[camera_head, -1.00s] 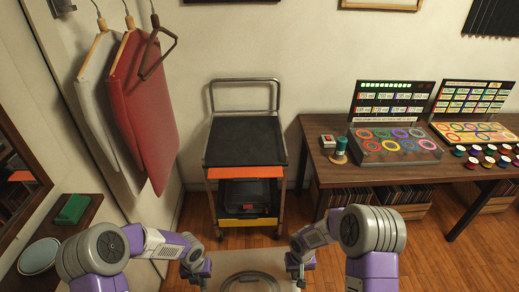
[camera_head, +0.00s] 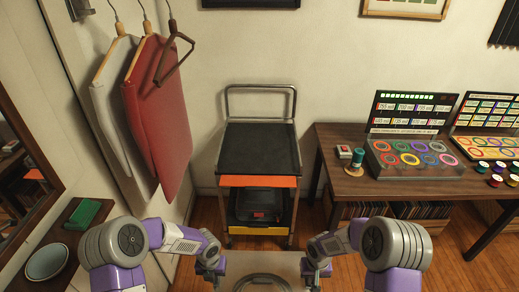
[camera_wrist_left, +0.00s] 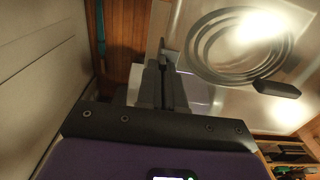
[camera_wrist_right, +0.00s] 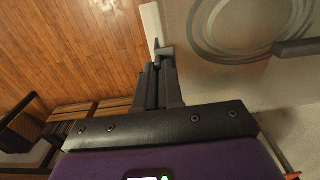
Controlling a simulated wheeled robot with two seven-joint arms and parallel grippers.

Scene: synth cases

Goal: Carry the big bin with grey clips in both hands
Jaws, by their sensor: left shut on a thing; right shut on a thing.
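The big bin (camera_head: 262,264) is a pale, translucent box held low in front of me, at the bottom of the head view and partly cut off by its lower edge. A dark coiled ring shape shows on it, also in the left wrist view (camera_wrist_left: 170,45) and the right wrist view. My left gripper (camera_head: 217,272) is shut on the bin's left side. My right gripper (camera_head: 310,272) is shut on its right side. A small grey clip (camera_wrist_right: 164,52) shows at the right fingertips; the other clips cannot be made out clearly.
A black-topped trolley (camera_head: 258,150) with an orange edge stands ahead by the wall. A wooden table (camera_head: 345,185) with coloured ring panels is on the right. Wood floor shows between.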

